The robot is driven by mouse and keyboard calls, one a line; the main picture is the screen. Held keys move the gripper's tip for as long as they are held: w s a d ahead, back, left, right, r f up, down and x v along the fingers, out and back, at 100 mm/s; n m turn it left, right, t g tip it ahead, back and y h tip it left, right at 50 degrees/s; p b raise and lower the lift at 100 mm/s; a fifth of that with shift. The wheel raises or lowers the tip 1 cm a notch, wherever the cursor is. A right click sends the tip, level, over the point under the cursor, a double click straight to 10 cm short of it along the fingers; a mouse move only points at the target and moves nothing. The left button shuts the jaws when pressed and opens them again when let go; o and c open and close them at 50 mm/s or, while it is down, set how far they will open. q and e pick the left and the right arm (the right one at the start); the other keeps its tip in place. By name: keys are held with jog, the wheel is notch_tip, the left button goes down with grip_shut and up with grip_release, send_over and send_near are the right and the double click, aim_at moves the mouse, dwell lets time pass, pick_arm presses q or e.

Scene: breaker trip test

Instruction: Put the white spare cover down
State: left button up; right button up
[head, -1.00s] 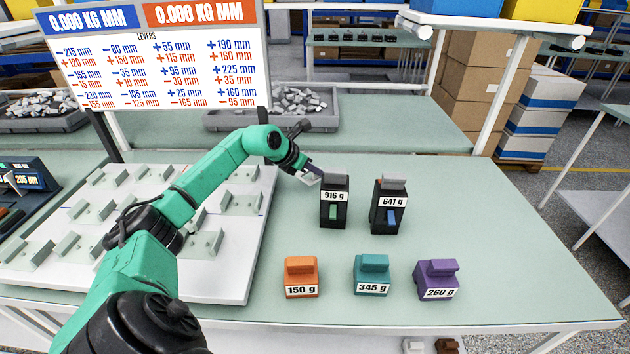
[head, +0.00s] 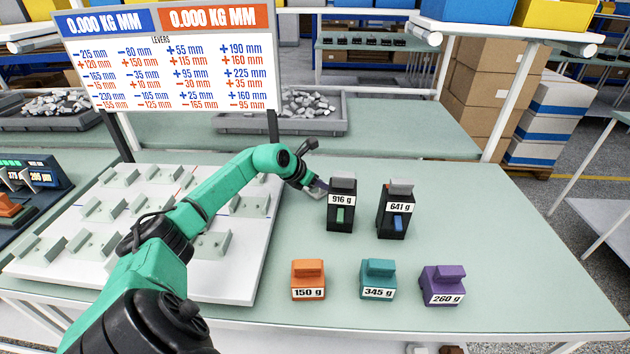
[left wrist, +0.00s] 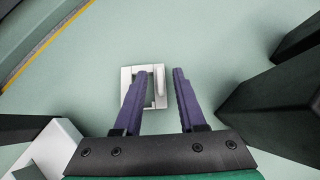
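The white spare cover (left wrist: 128,78) is a small pale frame-shaped piece with an opening. In the left wrist view it shows beyond and partly behind the left-hand finger, against the green table top; I cannot tell for sure whether it rests on the table. My left gripper (left wrist: 158,73) has its two purple fingers apart, and the right-hand finger is clear of the cover. In the head view my left gripper (head: 322,186) is low over the table, just left of the black 916 g block (head: 340,217), and the cover is hard to make out. My right gripper is not in view.
A black 641 g block (head: 395,218) stands right of the 916 g one. Orange (head: 308,280), teal (head: 378,279) and purple (head: 442,286) weights sit in front. A white board (head: 225,275) with grey brackets lies left. The table's right side is clear.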

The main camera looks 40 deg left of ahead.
pick_arm(q)
jog(key=b+v, duration=0.1)
jog(key=v, duration=0.4)
jog(key=shift+s+a+f+b, duration=0.15)
jog(key=shift+s+f+b, duration=0.05)
jog(key=shift+b, duration=0.1)
jog(key=v, duration=0.6)
jog(key=shift+r, duration=0.5)
